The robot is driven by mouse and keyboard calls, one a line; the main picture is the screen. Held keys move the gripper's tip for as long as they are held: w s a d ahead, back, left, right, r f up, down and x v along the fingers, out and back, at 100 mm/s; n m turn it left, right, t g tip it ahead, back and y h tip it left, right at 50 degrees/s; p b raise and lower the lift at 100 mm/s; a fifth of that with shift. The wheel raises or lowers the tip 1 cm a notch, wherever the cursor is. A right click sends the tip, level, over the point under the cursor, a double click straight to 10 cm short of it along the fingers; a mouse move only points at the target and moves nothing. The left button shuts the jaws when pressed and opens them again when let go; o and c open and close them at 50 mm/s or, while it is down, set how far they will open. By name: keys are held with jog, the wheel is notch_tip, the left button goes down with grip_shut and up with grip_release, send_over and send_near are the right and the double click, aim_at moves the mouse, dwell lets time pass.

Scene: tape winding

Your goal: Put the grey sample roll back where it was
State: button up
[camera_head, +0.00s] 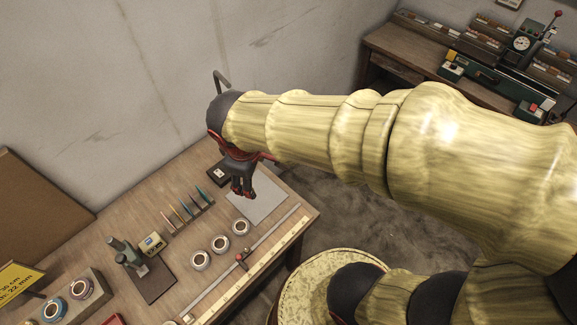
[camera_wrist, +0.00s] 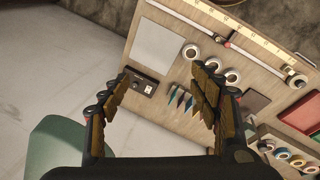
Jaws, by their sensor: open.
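Three white-rimmed rolls stand in a row on the table, near (camera_head: 240,228), middle (camera_head: 220,244) and far (camera_head: 201,260) along the ruler. In the wrist view they show at upper centre, one of them a pale roll (camera_wrist: 192,52). I cannot tell which roll is the grey sample. A rack (camera_head: 72,302) at lower left holds coloured rolls, including a blue one (camera_head: 55,309). My gripper (camera_head: 243,194) is open and empty above the table by the grey mat (camera_head: 268,205); its fingers frame the wrist view (camera_wrist: 163,88).
A black box (camera_head: 219,173), several thin coloured tools (camera_head: 187,208), a microscope-like stand (camera_head: 130,256) and a ruler with a red-knobbed slider (camera_head: 240,258) are on the table. A round yellowish stool-like top (camera_head: 300,290) stands in front. A second bench (camera_head: 395,60) is at back right.

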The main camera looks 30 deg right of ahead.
jog(key=s+d+r+m+t+y, duration=0.1)
jog(key=s+d+r+m+t, duration=0.2)
jog(key=s+d+r+m, duration=0.2)
jog(key=s+r+m, duration=0.3)
jog(key=r, duration=0.1)
jog(key=shift+s+d+m, duration=0.15)
jog(key=shift+s+m, duration=0.1)
jog(key=shift+m, duration=0.05)
notch_tip(320, 180, down, 6)
jog(key=b, duration=0.5)
jog(key=shift+r, duration=0.25)
